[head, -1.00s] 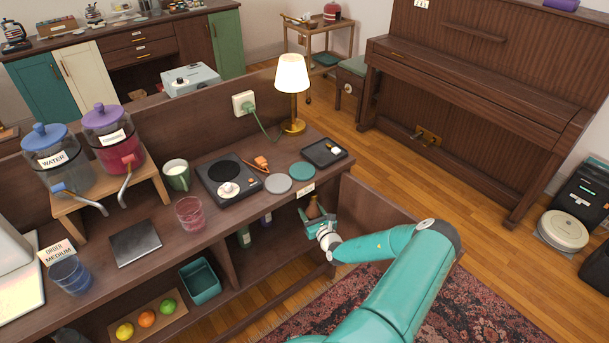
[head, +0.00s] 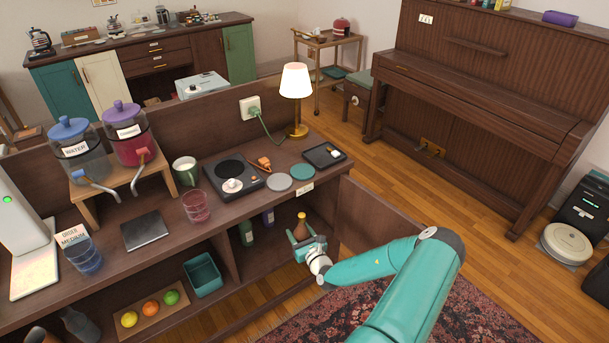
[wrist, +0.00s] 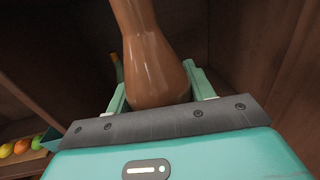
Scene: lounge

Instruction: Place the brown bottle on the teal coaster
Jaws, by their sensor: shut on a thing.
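The brown bottle (head: 302,228) is upright between the fingers of my gripper (head: 304,238), at the open right-hand compartment under the counter. In the wrist view the bottle (wrist: 152,60) fills the middle, with a teal finger on each side of it; its lower end is hidden behind the gripper body. My gripper is shut on the bottle. The teal coaster (head: 301,171) lies flat and bare on the counter top near the front edge, above and behind the gripper. A grey coaster (head: 278,182) lies just left of it.
A black hot plate (head: 233,178), a black tray (head: 324,155) and a lamp (head: 296,97) stand around the coasters. An open cabinet door (head: 375,228) is right of the gripper. A green bottle (head: 246,232) and a purple bottle (head: 268,218) stand inside the compartment.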

